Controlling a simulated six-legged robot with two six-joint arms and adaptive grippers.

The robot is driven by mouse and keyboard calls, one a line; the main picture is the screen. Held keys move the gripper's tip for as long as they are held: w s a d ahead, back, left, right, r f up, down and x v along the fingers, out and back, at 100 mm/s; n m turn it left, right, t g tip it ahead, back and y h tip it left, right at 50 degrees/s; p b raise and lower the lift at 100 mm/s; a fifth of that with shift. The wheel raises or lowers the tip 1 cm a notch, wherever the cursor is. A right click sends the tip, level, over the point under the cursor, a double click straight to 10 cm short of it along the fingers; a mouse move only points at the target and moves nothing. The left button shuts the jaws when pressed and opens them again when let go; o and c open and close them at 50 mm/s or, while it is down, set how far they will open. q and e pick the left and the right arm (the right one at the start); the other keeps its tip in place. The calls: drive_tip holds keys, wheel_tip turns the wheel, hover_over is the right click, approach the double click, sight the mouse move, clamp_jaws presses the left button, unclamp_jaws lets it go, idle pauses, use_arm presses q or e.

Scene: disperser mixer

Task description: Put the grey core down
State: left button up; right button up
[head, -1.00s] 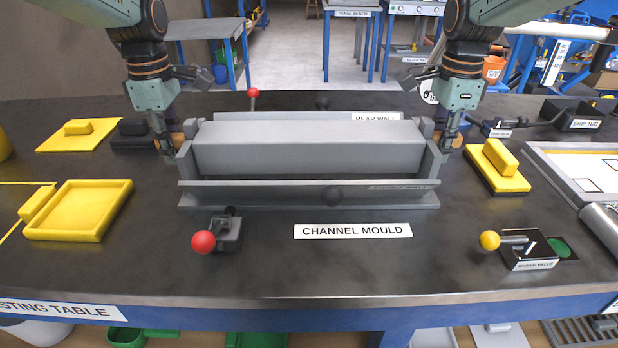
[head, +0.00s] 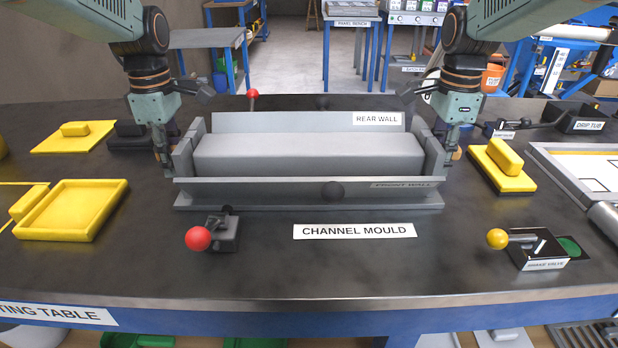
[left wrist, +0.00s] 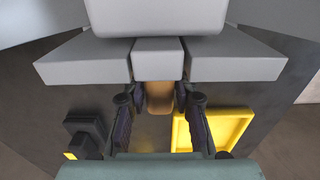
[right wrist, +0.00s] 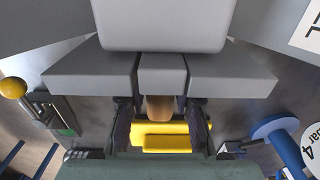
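The grey core (head: 308,153), a long smooth grey block, sits level inside the channel mould (head: 308,203), between its rear wall (head: 280,122) and front wall (head: 250,188). Its top shows above the front wall; its underside is hidden, so I cannot tell whether it rests on the floor. Its end blocks lie in the end-wall slots, in the left wrist view (left wrist: 158,58) and right wrist view (right wrist: 162,68). My left gripper (left wrist: 160,98) is closed around the brown grip at one end. My right gripper (right wrist: 160,106) is closed around the other end's brown grip.
A red-knobbed lever (head: 200,238) stands in front of the mould. A yellow-knobbed valve (head: 498,239) is at the front right. The front table strip is clear.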

use_arm(q)
drive_tip(key=o, duration=0.3)
drive_tip(key=shift+s+r, duration=0.1)
use_arm(e)
drive_tip(key=o, duration=0.3)
drive_tip(key=shift+s+r, duration=0.1)
drive_tip(key=shift+o, duration=0.2)
use_arm(q)
wheel_tip(320, 180, up, 12)
drive_tip(key=shift+f, duration=0.1)
use_arm(e)
wheel_tip(320, 180, up, 12)
idle(0.5)
